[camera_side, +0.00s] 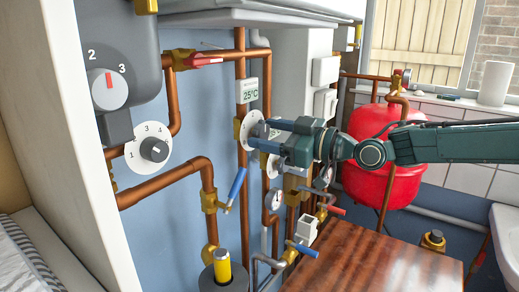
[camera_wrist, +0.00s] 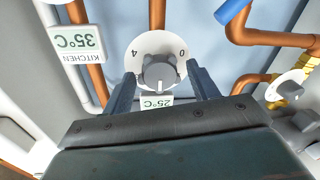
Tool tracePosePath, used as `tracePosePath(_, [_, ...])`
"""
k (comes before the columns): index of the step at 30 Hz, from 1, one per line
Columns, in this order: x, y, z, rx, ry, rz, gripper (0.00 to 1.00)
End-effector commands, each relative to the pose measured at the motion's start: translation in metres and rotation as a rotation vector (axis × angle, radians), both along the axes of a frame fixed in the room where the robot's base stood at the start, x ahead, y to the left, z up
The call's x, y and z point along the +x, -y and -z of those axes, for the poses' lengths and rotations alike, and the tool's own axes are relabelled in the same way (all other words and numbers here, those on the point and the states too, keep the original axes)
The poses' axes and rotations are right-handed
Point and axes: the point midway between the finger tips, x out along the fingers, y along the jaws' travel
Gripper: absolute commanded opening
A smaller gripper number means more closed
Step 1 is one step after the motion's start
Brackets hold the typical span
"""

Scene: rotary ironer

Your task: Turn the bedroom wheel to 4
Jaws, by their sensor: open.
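A white dial disc with a grey knob (camera_wrist: 160,73) sits between the fingers of my gripper (camera_wrist: 161,86) in the wrist view, which is upside down. The disc shows a 4 at left and a 0 at right. The knob's white mark points down in that picture, towards a 25°C display (camera_wrist: 157,102) partly hidden by the gripper. In the side view my gripper (camera_side: 262,134) is open at the white disc (camera_side: 246,130) below the 25°C display (camera_side: 249,91); the knob is hidden there. No bedroom label is readable. I cannot tell whether the fingers touch the knob.
A display marked KITCHEN 35°C (camera_wrist: 82,41) is beside the dial. Another numbered dial (camera_side: 135,160) and a red-marked knob (camera_side: 108,88) are at left. Copper pipes, a blue lever (camera_side: 237,184), a red tank (camera_side: 375,178) and a wooden top (camera_side: 380,264) surround the arm.

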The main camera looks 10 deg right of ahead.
Motion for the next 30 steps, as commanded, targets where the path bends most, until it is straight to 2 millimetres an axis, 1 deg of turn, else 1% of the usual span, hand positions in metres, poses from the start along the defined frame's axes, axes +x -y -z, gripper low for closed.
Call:
tracePosePath(10, [0.0011,-0.0013,-0.0004,0.000,0.000,0.000,0.59])
tracePosePath(12, [0.0010,-0.0012,-0.0004,0.000,0.000,0.000,0.46])
tracePosePath(14, [0.0010,-0.0012,-0.0003,0.000,0.000,0.000,0.34])
tracePosePath(15, [0.0010,-0.0013,-0.0003,0.000,0.000,0.000,0.26])
tracePosePath(17, [0.0008,-0.0013,-0.0003,0.000,0.000,0.000,0.15])
tracePosePath(30, [0.0004,-0.0016,0.0004,0.040,-0.043,-0.002,0.16])
